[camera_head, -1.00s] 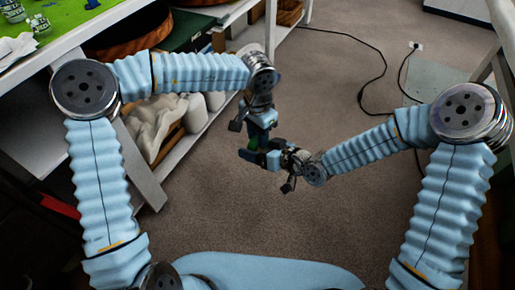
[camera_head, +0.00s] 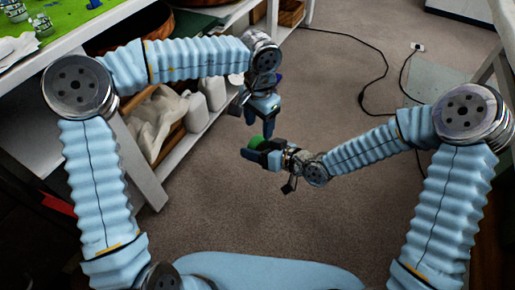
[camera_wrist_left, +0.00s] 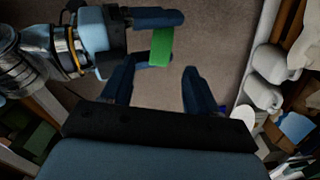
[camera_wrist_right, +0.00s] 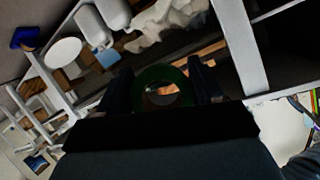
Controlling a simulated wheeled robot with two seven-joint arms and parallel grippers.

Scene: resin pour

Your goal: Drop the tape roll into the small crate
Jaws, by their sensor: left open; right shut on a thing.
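The green tape roll (camera_head: 257,143) is held in my right gripper (camera_head: 246,154), low over the carpet in the head view. Its ring faces the right wrist camera, with the roll (camera_wrist_right: 164,76) between the two fingers. The left wrist view shows the roll's green edge (camera_wrist_left: 161,47) between the right fingers. My left gripper (camera_head: 260,121) is open and empty, just above the roll and apart from it, fingers pointing down. Its spread fingers (camera_wrist_left: 157,76) also show in the left wrist view. I cannot make out the small crate for certain.
A low shelf (camera_head: 190,140) with white containers (camera_head: 212,92) and a pale bag (camera_head: 156,122) stands left of the grippers. A dark blue object (camera_head: 279,77) shows partly behind my left gripper. Black cables (camera_head: 375,85) lie on the carpet.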

